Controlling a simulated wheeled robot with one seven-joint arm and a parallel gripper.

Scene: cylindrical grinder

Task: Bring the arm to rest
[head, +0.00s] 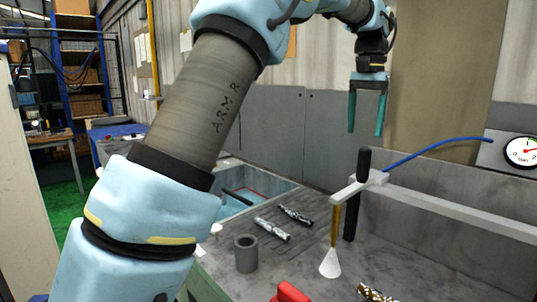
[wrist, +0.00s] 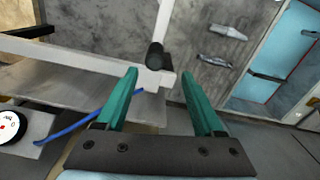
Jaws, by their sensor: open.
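My arm rises from the lower left of the head view and bends over at the top. My gripper (head: 366,130) hangs from its end, with green fingers pointing down. In the wrist view the gripper (wrist: 158,72) shows two green fingers spread apart with nothing between them. It is in the air above the grinder's black post (head: 352,195) and white arm (head: 455,212), touching neither as far as I can see. The black post's top shows beyond the fingers in the wrist view (wrist: 155,55).
Two patterned cylindrical parts (head: 272,229) (head: 296,215) lie on the grey bench beside a grey cup (head: 246,253). A blue tray (head: 262,186) is behind. A dial gauge (head: 521,151) with a blue hose (head: 440,148) is at right. A red object (head: 290,292) is in front.

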